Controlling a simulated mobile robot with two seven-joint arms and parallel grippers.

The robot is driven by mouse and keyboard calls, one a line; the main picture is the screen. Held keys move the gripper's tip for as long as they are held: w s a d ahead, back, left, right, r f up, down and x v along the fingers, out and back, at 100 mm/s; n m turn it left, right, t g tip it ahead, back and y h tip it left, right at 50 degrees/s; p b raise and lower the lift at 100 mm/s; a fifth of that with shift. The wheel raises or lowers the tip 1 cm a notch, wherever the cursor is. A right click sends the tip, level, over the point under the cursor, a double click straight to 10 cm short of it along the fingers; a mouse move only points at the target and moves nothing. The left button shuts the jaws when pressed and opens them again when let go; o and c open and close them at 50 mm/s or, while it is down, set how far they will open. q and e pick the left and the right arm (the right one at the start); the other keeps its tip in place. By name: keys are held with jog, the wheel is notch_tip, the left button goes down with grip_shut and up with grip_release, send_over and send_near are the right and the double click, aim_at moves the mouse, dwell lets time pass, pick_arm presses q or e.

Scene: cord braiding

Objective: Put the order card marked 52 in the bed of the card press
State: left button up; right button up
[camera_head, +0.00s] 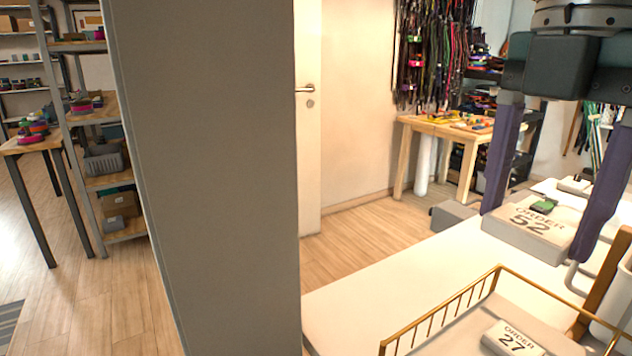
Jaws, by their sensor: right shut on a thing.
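My right gripper (538,233) reaches down from the top right, with one purple finger on each side of the order card marked 52 (525,240). It is shut on this thick pale card, whose printed face is up with a small green patch on it. I cannot tell whether the card rests on the white table (385,285) or is just above it. My left gripper is out of view. I cannot make out the card press with certainty.
A gold-railed tray (440,317) at the front right holds a card marked 27 (512,340). A grey box (452,214) is near the table's far edge. A tall grey panel (205,180) blocks the middle left. A wooden table (440,130) stands behind.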

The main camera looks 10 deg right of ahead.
jog(key=r+m+p, duration=0.1)
jog(key=r+m, duration=0.1)
jog(key=m, duration=0.1)
jog(key=a+r+m+p, duration=0.1)
jog(key=r+m+p, duration=0.1)
jog(key=r+m, duration=0.1)
jog(key=a+r+m+p, duration=0.1)
jog(key=r+m+p, duration=0.1)
jog(key=m, duration=0.1)
jog(key=shift+s+a+r, duration=0.1)
jog(key=shift+s+r, duration=0.1)
jog(key=shift+s, duration=0.1)
notch_tip(320, 180, up, 8)
jog(key=s+a+m+p, duration=0.1)
jog(key=m+p, duration=0.5)
jog(key=m, duration=0.6)
jog(key=shift+s+a, duration=0.25)
jog(key=shift+a, duration=0.35)
jog(key=s+r+p, duration=0.3)
jog(key=r+p, duration=1.4)
jog(key=p, duration=0.2)
jog(key=s+r+m+p, duration=0.1)
jog(key=s+r+p, duration=0.2)
jog(key=r+p, duration=1.5)
jog(key=shift+r+p, duration=0.3)
jog(key=shift+p, duration=0.15)
